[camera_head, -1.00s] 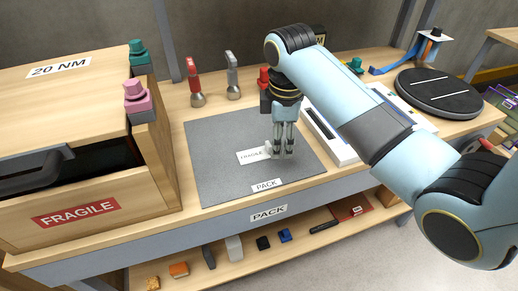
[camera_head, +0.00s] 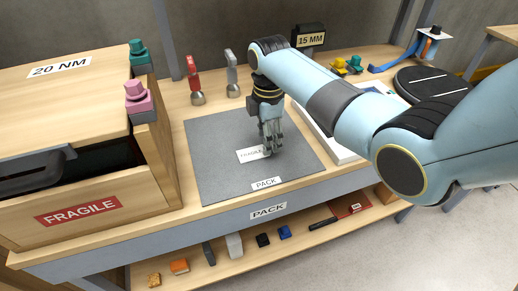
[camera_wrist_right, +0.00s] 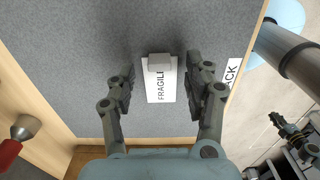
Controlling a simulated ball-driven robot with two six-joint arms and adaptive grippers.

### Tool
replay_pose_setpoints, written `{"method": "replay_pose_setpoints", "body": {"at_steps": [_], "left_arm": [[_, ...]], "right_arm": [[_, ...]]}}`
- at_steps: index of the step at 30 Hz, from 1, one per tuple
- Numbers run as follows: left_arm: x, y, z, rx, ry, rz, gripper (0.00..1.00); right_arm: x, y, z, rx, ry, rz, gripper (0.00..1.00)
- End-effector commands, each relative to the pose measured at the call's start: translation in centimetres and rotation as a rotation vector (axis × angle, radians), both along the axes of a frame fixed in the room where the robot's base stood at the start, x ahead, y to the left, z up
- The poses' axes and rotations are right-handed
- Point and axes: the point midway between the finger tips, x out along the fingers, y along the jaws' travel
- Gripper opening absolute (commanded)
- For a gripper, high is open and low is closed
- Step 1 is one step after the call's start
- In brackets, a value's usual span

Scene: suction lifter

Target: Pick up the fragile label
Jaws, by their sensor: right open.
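The fragile label is a small white card (camera_head: 248,156) printed FRAGILE, lying flat on the grey PACK mat (camera_head: 222,184). My right gripper (camera_head: 271,153) points down at the label's right end and hides part of it. In the right wrist view, the label (camera_wrist_right: 160,98) lies between the two open fingers of my right gripper (camera_wrist_right: 160,80). A small grey tab (camera_wrist_right: 159,62) stands at one end of the label, also between the fingers. The fingers appear apart from it on both sides. My left gripper is not in view.
A wooden box (camera_head: 150,196) with a red FRAGILE sign stands left of the mat. Red (camera_head: 194,82) and grey (camera_head: 232,77) upright tools stand behind it. A white tray (camera_head: 328,135) lies to the right, partly behind my arm. Most of the mat is clear.

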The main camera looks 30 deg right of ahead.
Motion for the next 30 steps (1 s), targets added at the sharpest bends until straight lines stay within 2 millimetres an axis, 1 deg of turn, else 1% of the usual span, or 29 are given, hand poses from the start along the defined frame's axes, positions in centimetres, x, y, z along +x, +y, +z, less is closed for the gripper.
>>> {"method": "replay_pose_setpoints", "body": {"at_steps": [1, 3, 10, 18, 19, 30], "left_arm": [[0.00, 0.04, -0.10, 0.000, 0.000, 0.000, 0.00], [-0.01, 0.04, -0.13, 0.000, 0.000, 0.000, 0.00], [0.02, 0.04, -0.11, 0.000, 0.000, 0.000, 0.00], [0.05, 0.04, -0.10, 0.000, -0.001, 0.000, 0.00], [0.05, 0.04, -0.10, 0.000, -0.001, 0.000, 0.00], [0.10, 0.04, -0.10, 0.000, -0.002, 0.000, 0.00]], "right_arm": [[0.00, 0.01, -0.61, 0.000, 0.000, 0.000, 0.52], [-0.01, 0.02, -1.10, 0.000, 0.000, 0.000, 0.52], [0.03, 0.01, -1.21, 0.000, -0.002, 0.000, 0.52], [0.01, 0.01, -1.20, 0.000, -0.002, 0.000, 0.17], [0.01, 0.01, -1.20, 0.000, -0.002, 0.000, 0.14], [0.02, 0.00, -1.10, 0.000, -0.002, 0.000, 0.14]]}}
